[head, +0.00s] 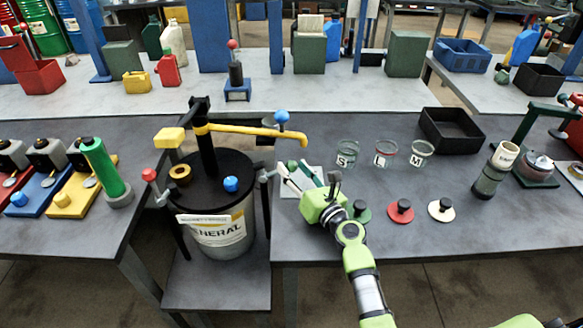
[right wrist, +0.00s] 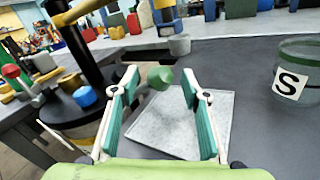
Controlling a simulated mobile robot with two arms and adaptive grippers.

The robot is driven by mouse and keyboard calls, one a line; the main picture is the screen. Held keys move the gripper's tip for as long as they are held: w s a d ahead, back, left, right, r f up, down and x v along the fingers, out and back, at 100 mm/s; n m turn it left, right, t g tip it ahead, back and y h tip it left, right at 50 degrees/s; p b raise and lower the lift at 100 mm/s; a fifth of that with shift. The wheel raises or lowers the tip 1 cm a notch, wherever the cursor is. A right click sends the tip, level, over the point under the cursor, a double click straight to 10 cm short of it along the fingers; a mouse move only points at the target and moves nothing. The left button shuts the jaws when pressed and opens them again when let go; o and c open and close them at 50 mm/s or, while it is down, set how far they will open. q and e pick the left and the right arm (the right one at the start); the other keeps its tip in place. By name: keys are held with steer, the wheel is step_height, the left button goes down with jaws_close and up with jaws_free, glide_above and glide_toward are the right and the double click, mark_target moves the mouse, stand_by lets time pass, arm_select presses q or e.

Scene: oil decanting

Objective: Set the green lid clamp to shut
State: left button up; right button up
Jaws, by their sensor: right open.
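The green lid clamp (head: 292,164) is at the right side of the black drum lid (head: 205,182). Its green knob (right wrist: 160,78) shows in the right wrist view on a lever that slants up and outward from the lid's edge. My right gripper (head: 293,174) is open, with its fingers pointing at the clamp. In the right wrist view the knob appears between the two teal fingertips (right wrist: 160,82), with a gap on each side. I cannot tell how deep it sits between them. My left gripper is not in view.
A red-knobbed clamp (head: 149,175) is on the lid's left side. A blue knob (head: 231,184) and a yellow-handled pump (head: 245,130) stand on the lid. A pale plate (right wrist: 190,122) lies below my right gripper. Labelled glass jars (head: 347,154) and colored lids (head: 401,211) are to the right.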

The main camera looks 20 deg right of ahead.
steer(key=shift+x, duration=0.95)
